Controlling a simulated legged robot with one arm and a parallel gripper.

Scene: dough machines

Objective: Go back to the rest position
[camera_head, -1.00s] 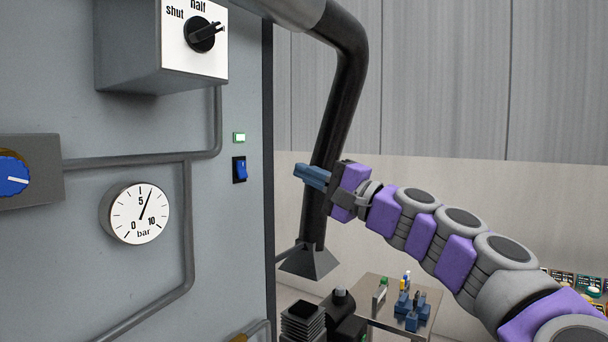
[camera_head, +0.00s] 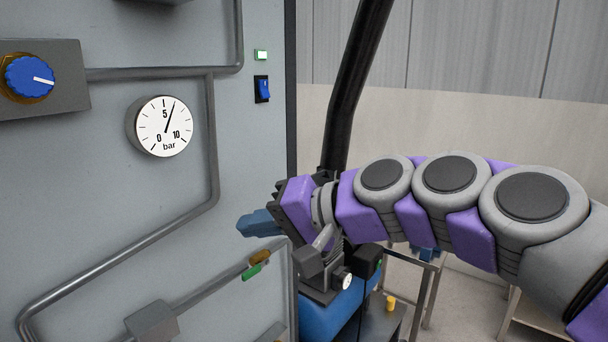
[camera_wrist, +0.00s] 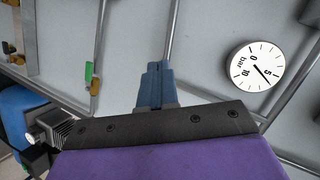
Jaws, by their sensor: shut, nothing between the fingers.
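My gripper (camera_head: 258,224) is at the end of my purple and grey arm, low in the middle of the head view. Its blue fingers point left toward the grey machine panel (camera_head: 110,235), below and right of the pressure gauge. In the wrist view, the fingers (camera_wrist: 155,84) are together and hold nothing. The panel fills the background behind them. I cannot tell how far the fingertips are from the panel.
On the panel are a gauge (camera_head: 164,127), a blue knob (camera_head: 30,77), a blue switch (camera_head: 262,89) and a lit green lamp (camera_head: 261,55). Pipes run across it. A pipe with green and orange handles (camera_head: 253,271) is below my gripper. A dark hanging duct (camera_head: 352,85) stands behind my arm.

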